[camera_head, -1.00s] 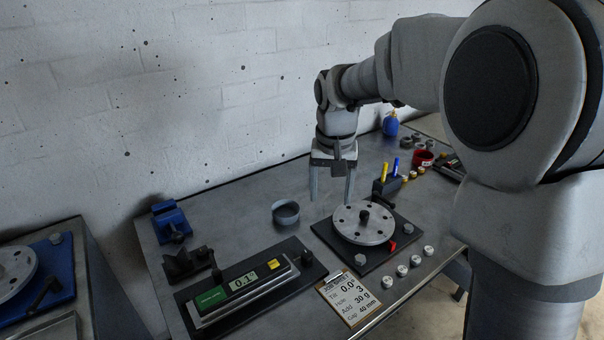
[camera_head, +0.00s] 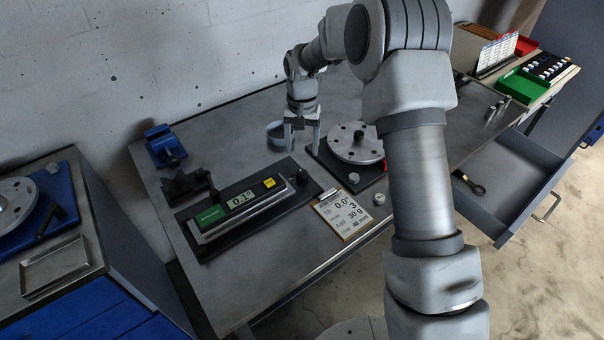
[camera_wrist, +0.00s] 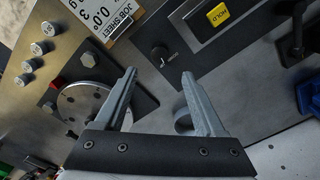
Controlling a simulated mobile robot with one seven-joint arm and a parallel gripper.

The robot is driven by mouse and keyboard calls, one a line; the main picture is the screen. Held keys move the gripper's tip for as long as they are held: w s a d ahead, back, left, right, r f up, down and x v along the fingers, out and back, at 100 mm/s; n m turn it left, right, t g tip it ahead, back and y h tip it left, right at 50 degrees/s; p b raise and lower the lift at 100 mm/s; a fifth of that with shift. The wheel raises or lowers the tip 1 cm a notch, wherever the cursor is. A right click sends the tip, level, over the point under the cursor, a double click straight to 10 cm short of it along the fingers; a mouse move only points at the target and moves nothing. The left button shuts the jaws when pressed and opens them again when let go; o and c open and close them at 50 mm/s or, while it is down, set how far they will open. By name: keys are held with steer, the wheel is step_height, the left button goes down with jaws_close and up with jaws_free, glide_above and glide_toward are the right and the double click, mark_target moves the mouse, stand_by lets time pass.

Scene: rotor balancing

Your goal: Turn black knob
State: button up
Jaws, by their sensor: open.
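The black knob (camera_head: 302,177) stands on the right end of the dark base plate that carries the level with the 0.1° display (camera_head: 243,200). In the wrist view the knob (camera_wrist: 160,54) is a small round black cap with a pale mark beside it, just beyond the gap between my fingertips. My gripper (camera_head: 303,148) is open and empty, pointing down behind the knob in the head view and apart from it. Both fingers show in the wrist view (camera_wrist: 159,73).
The rotor disc (camera_head: 354,143) on its dark plate is right of my gripper. A grey ring-shaped cup (camera_head: 275,137) stands behind it. The job sheet (camera_head: 342,213) lies in front, and a blue vise (camera_head: 164,147) at back left. An open drawer (camera_head: 520,175) juts out at right.

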mark_target(302, 173)
step_height(302, 173, down, 11)
steer(key=shift+f, duration=0.1)
stand_by(0.3)
jaws_close()
steer(key=shift+f, duration=0.1)
